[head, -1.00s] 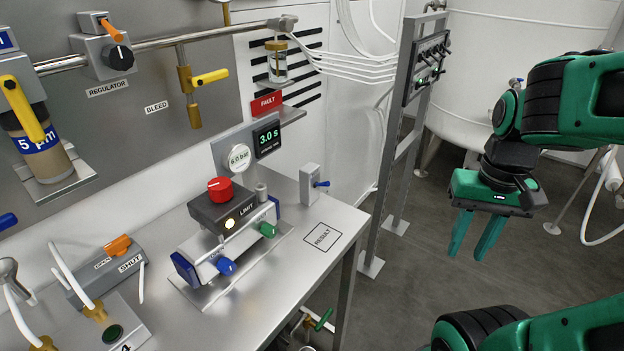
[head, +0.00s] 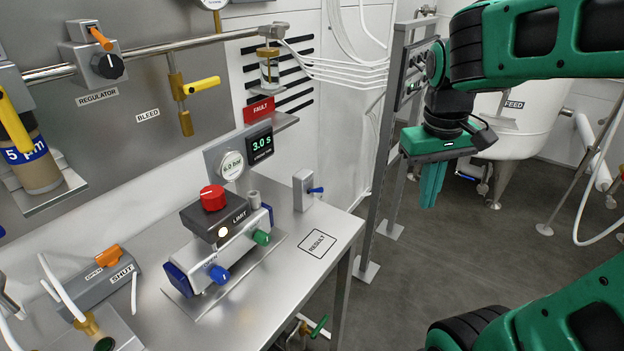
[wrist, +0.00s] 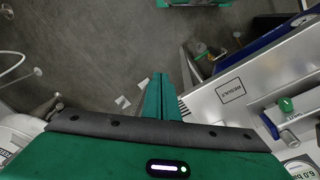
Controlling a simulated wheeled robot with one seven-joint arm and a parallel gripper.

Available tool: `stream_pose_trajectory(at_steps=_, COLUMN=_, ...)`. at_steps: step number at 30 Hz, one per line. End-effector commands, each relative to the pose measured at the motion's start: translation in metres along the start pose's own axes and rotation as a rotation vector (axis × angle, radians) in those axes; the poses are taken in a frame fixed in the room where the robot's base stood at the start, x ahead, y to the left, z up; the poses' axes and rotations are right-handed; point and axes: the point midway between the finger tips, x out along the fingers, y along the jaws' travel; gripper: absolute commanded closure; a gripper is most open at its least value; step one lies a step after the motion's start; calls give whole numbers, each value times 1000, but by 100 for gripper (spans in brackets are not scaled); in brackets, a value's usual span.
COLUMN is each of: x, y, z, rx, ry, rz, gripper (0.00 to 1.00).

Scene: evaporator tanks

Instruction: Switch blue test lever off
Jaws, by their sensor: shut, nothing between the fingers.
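A small grey box with a blue lever (head: 316,190) stands near the back right of the steel bench, behind the RESULT square. A second blue handle (head: 218,272) is on the front of the manifold block; I cannot tell for sure which one is the test lever. My gripper (head: 430,205) is shut and empty, fingers pointing down. It hangs over the floor to the right of the bench, well apart from both blue handles. It also shows in the wrist view (wrist: 158,85).
The manifold (head: 222,240) carries a red knob (head: 212,198) and a green handle (head: 261,238). The bench (head: 330,222) is bare around the RESULT square. A grey upright frame (head: 385,160) stands between the bench and my gripper. A tank (head: 520,125) is behind.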

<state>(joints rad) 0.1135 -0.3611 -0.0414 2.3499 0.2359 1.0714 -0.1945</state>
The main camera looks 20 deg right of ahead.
Motion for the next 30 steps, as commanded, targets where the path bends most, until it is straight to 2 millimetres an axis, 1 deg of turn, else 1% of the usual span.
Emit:
stream_pose_trajectory(at_steps=1, x=-11, y=-20, z=-26, rx=-98, ry=18, rz=14, gripper=100)
stream_pose_trajectory(at_steps=2, x=-18, y=-33, z=-40, rx=-155, ry=29, rz=20, gripper=100)
stream_pose_trajectory(at_steps=3, x=-26, y=-50, z=-56, rx=-228, ry=44, rz=27, gripper=100)
stream_pose_trajectory(at_steps=5, x=-38, y=-78, z=-78, rx=-335, ry=67, rz=35, gripper=100)
stream_pose_trajectory(at_steps=6, x=-45, y=-98, z=-91, rx=-403, ry=81, rz=37, gripper=100)
stream_pose_trajectory(at_steps=8, x=-55, y=-126, z=-107, rx=-495, ry=101, rz=38, gripper=100)
stream_pose_trajectory(at_steps=9, x=-61, y=-143, z=-116, rx=-550, ry=113, rz=37, gripper=100)
stream_pose_trajectory(at_steps=12, x=-72, y=-181, z=-130, rx=-661, ry=139, rz=32, gripper=100)
stream_pose_trajectory(at_steps=15, x=-80, y=-207, z=-137, rx=-734, ry=156, rz=26, gripper=100)
stream_pose_trajectory(at_steps=18, x=-84, y=-220, z=-140, rx=-768, ry=164, rz=23, gripper=100)
stream_pose_trajectory(at_steps=20, x=-85, y=-223, z=-141, rx=-777, ry=166, rz=23, gripper=100)
stream_pose_trajectory(at_steps=30, x=-84, y=-223, z=-141, rx=-777, ry=166, rz=23, gripper=100)
